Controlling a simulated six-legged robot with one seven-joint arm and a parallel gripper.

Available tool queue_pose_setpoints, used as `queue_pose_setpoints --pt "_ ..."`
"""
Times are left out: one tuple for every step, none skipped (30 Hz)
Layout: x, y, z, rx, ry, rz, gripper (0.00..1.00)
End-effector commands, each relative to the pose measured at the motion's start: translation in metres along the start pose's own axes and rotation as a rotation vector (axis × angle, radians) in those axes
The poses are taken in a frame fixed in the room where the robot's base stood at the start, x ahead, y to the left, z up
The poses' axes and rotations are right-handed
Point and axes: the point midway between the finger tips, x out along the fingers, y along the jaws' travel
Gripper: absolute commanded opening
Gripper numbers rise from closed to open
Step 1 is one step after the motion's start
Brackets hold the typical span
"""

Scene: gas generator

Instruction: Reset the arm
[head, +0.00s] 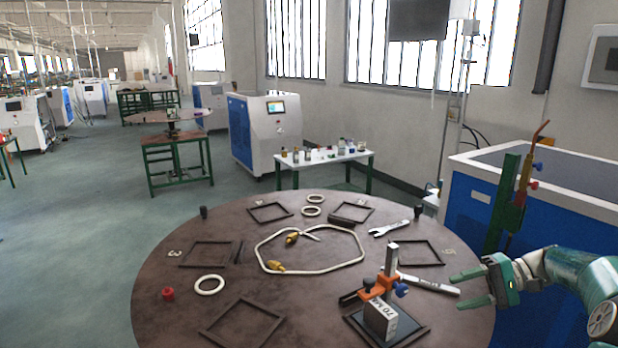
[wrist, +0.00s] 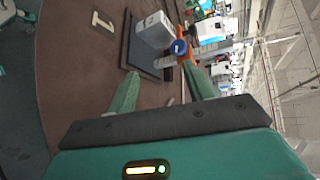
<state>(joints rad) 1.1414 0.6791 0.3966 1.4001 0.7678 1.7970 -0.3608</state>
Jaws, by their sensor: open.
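My gripper (head: 470,289) is at the right of the round brown table in the head view, above its right edge. Its two green fingers are apart with nothing between them. In the wrist view my gripper (wrist: 160,100) also shows its fingers spread and empty. My green and white arm reaches in from the right edge of the head view. A block with an orange clamp (head: 380,290) stands in a black frame on the table, left of my gripper and apart from it. The block also shows in the wrist view (wrist: 153,29), beyond the fingers.
The round table (head: 185,290) holds several black square frames, a white hose (head: 345,266) with brass fittings, white rings (head: 209,285), wrenches (head: 389,229) and a red cap (head: 168,294). A green post (head: 500,205) and blue-white machine (head: 470,202) stand close behind my arm.

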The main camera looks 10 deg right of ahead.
Motion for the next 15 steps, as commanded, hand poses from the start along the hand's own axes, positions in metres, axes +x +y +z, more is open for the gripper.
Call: queue_pose_setpoints --pt "0.022 -0.015 0.005 0.003 -0.015 0.075 0.51" --pt "0.034 -0.021 0.008 0.008 -0.020 0.119 0.51" --pt "0.051 -0.029 0.013 0.012 -0.025 0.179 0.51" --pt "0.062 -0.033 0.018 0.014 -0.028 0.223 0.51" --pt "0.073 -0.038 0.023 0.015 -0.028 0.266 0.51" --pt "0.086 -0.043 0.030 0.013 -0.029 0.324 0.51" --pt "0.096 -0.047 0.036 0.010 -0.027 0.366 0.51" --pt "0.105 -0.051 0.042 0.006 -0.024 0.408 0.51" --pt "0.117 -0.055 0.050 -0.001 -0.019 0.462 0.51" --pt "0.125 -0.058 0.057 -0.008 -0.014 0.502 0.51" --pt "0.133 -0.061 0.064 -0.018 -0.009 0.540 0.51" --pt "0.142 -0.064 0.073 -0.030 0.000 0.591 0.51" --pt "0.149 -0.066 0.080 -0.042 0.009 0.628 0.51" --pt "0.156 -0.068 0.088 -0.055 0.016 0.663 0.51" --pt "0.164 -0.070 0.098 -0.073 0.029 0.709 0.51"
